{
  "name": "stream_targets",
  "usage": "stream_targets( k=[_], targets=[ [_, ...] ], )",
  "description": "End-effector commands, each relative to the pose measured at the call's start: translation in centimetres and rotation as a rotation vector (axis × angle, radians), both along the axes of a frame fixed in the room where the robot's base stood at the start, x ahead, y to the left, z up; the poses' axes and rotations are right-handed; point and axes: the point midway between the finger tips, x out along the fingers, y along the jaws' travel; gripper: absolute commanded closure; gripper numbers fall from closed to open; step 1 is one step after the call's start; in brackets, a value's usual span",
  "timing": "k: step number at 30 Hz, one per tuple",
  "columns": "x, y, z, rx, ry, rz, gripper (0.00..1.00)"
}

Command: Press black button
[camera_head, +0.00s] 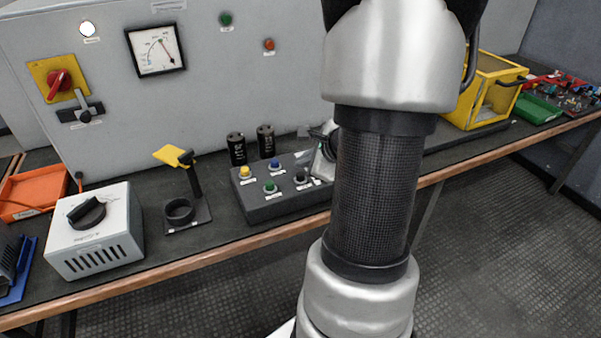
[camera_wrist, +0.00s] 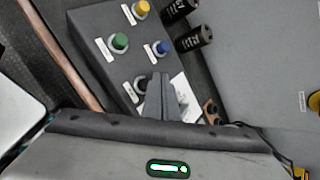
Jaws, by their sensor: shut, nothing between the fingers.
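The black button (camera_head: 301,177) sits on the right part of a dark grey button box on the bench, with a white label below it. In the head view my arm hides most of the gripper and the right end of the box.
A yellow button (camera_head: 244,172), blue button (camera_head: 275,165) and green button (camera_head: 270,187) share the box. Two black capacitors (camera_head: 237,149) (camera_head: 265,141) stand behind it. A yellow-handled lever (camera_head: 188,172) stands to the left. The grey panel wall (camera_head: 220,90) rises behind.

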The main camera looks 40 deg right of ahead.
Motion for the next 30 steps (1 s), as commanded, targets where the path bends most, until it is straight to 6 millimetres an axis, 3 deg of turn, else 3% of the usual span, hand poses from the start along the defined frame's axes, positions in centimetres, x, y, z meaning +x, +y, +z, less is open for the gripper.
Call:
stream_targets(
  k=[13,30],
  targets=[
    [0.0,0.0,4.6,-0.001,-0.001,0.002,1.00],
    [0.0,0.0,4.7,-0.001,0.000,0.001,1.00]
  ],
)
